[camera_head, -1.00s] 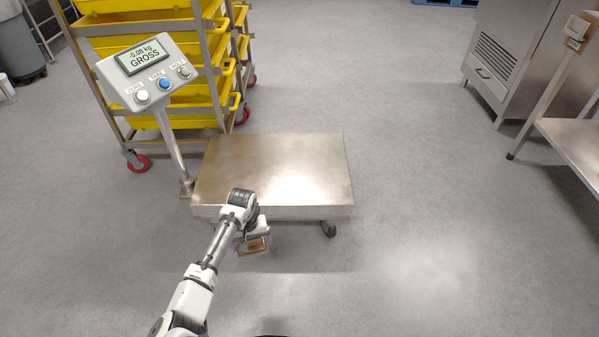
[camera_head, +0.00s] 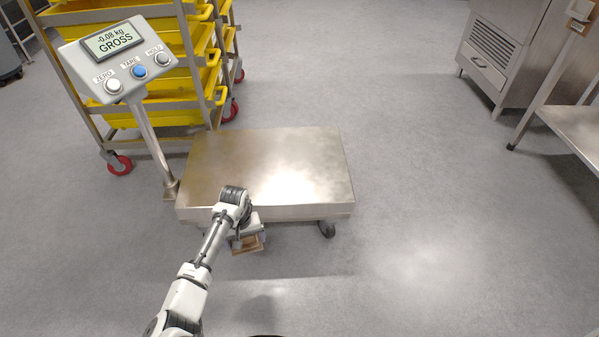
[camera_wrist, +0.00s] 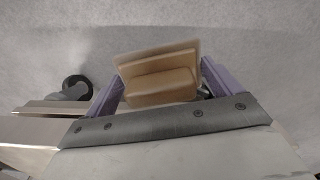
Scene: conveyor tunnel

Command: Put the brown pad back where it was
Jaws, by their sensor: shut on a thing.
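The brown pad (camera_wrist: 160,75) is between the two purple fingers of my gripper (camera_wrist: 162,85) in the wrist view, tilted a little. It looks like a tan, layered block with a raised part. In the head view the brown pad (camera_head: 247,244) shows partly below my gripper (camera_head: 246,234), just in front of the scale's near edge. My gripper is shut on it and holds it over the floor. My wrist hides part of the pad in the head view.
A steel platform scale (camera_head: 270,165) on casters stands ahead, its display (camera_head: 115,58) reading -0.08 kg GROSS. A rack with yellow trays (camera_head: 165,105) stands behind at left. A steel cabinet (camera_head: 495,50) and table (camera_head: 575,130) are at right. Floor at front right is clear.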

